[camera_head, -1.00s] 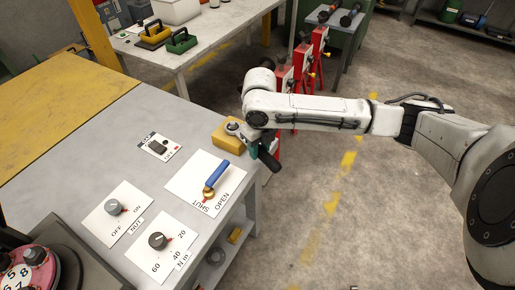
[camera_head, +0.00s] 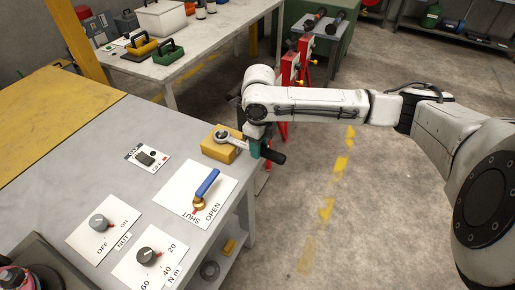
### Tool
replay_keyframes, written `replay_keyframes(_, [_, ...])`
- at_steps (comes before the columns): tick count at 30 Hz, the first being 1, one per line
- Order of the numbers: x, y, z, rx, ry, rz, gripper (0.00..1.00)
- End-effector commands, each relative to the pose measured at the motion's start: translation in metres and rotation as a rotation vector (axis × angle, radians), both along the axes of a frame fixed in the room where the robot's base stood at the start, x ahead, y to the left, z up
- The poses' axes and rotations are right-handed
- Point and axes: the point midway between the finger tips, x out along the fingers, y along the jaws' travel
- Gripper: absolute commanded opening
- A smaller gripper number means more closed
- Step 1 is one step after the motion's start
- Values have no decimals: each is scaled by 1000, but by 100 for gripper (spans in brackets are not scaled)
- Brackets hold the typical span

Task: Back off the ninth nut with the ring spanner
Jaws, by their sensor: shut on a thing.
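My gripper (camera_head: 256,148) is shut on a tool with a ring-shaped metal head and a black handle, which looks like the ring spanner (camera_head: 272,154). The handle points to the right, past the bench's edge. The tool's head is at or just above a yellow block (camera_head: 213,151) at the bench's right corner; I cannot tell if they touch. The flanged spool (camera_head: 14,279) shows only as a pink, round piece cut off at the lower left corner. The ninth nut cannot be made out.
The grey bench (camera_head: 95,160) carries panels with a blue-handled SHUT/OPEN valve (camera_head: 207,183), a NUT OFF/ON knob (camera_head: 98,222), an N m dial (camera_head: 147,257) and a black switch (camera_head: 146,158). Red stands (camera_head: 290,68) are behind my arm. Floor to the right is clear.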

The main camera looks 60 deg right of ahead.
Motion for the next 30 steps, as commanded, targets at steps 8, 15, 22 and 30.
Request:
replay_keyframes(8, [0, -1, 20, -2, -2, -2, 0])
replay_keyframes(15, [0, -1, 36, -1, -2, -2, 0])
replay_keyframes(22, [0, 0, 52, -1, -2, -2, 0])
replay_keyframes(30, [0, -1, 61, -2, -1, -2, 0])
